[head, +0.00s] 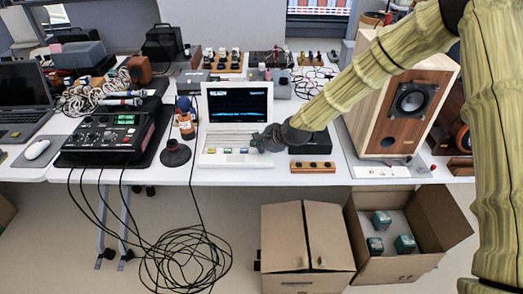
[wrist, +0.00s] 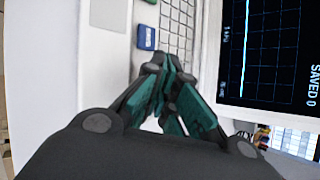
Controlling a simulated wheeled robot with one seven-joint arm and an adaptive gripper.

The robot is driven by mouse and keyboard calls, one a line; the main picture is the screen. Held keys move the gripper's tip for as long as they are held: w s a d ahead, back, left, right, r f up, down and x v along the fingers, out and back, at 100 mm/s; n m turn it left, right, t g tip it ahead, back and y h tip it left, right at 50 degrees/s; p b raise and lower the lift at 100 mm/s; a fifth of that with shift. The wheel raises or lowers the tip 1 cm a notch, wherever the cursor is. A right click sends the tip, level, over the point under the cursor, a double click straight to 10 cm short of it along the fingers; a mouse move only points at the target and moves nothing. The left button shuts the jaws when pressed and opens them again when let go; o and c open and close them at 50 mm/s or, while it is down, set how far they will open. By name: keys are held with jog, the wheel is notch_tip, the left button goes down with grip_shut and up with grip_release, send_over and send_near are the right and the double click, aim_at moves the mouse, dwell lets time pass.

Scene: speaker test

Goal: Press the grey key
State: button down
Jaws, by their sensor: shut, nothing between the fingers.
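A white laptop-like analyser (head: 236,158) stands at the front of the table, its dark screen (head: 237,105) showing a trace. Coloured keys lie along the front of its keyboard, among them a green key (head: 227,150) and a blue key (head: 244,150). The blue key (wrist: 146,38) also shows in the wrist view, just beyond my fingertips. My gripper (head: 259,142) is shut and empty over the right front of the keyboard, to the right of the blue key. In the wrist view its fingertips (wrist: 153,69) meet low over the key row. I cannot make out the grey key; my fingers cover that part of the row.
A black mixer-like box (head: 108,135) and a dark round stand (head: 175,153) are to the left. A wooden block with knobs (head: 313,167) and a large wooden speaker (head: 395,115) are to the right. Cardboard boxes (head: 306,245) and coiled cables (head: 185,258) lie on the floor.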

aim_at(259, 152)
jog(key=shift+f, duration=0.25)
jog(key=shift+r, duration=0.15)
dwell(0.3)
jog(key=shift+r+p, duration=0.65)
jog(key=shift+r, duration=0.2)
notch_tip(259, 152, up, 6)
jog(key=p, duration=0.4)
jog(key=shift+s+f, duration=0.1)
jog(key=shift+f, duration=0.05)
dwell(1.3)
